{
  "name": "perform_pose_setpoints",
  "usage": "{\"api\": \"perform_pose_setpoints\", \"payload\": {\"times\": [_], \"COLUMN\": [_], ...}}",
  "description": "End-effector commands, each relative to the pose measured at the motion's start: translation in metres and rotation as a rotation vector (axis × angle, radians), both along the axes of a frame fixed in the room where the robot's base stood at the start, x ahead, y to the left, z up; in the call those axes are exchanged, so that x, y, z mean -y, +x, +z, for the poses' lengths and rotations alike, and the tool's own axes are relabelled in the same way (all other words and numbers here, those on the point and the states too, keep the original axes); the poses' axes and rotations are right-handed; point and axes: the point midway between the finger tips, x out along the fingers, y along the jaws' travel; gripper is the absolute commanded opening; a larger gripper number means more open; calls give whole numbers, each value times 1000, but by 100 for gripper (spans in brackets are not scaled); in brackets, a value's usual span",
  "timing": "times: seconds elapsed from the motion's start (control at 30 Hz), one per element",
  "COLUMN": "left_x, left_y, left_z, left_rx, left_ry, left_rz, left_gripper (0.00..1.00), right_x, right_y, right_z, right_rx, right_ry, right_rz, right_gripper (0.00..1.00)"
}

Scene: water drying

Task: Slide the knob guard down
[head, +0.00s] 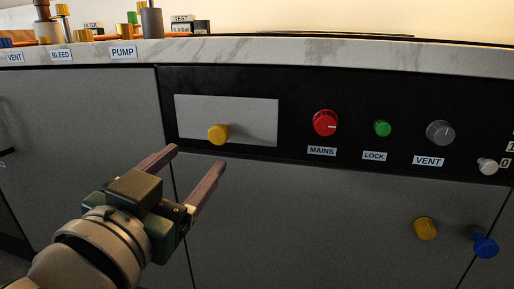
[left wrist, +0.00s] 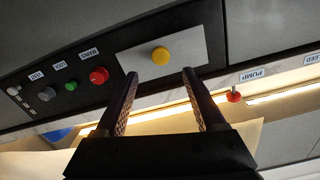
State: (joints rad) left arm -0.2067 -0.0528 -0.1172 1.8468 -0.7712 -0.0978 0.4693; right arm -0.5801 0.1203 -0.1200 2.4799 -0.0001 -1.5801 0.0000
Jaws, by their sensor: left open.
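A light grey rectangular plate (head: 252,115), which looks like the knob guard, sits at the left end of the black control panel. A yellow knob (head: 218,132) sticks out near its lower left corner. In the left wrist view the plate (left wrist: 190,42) and yellow knob (left wrist: 161,56) lie just beyond my fingertips. My left gripper (head: 199,156) is open and empty, in front of and just below the yellow knob. In the left wrist view its fingers (left wrist: 160,76) point toward the knob, which lies between their lines. Whatever is behind the plate is hidden. My right gripper is not in view.
Right of the plate are a red MAINS knob (head: 325,123), a green LOCK knob (head: 382,128) and a grey VENT knob (head: 440,132). A second yellow knob (head: 425,229) and a blue knob (head: 485,245) stick out lower right. A marble countertop (head: 280,50) overhangs the panel.

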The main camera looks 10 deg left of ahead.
Motion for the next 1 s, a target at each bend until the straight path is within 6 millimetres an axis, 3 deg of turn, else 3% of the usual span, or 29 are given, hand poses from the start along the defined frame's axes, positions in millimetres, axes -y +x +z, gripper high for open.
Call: {"api": "perform_pose_setpoints", "payload": {"times": [0.2, 0.4, 0.83, 1.0], "left_x": [1, 2, 2, 2], "left_y": [41, 69, 80, 80], "left_z": [-1, -1, 0, 0], "left_rx": [3, 1, -2, -2], "left_ry": [2, 1, 0, 0], "left_rz": [-1, 1, 1, 1], "left_gripper": [71, 71, 71, 53], "right_x": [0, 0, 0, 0], "right_y": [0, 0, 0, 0], "right_z": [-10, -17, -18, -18], "right_rx": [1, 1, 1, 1], "right_ry": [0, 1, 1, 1], "right_rz": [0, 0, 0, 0], "right_gripper": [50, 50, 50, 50]}}
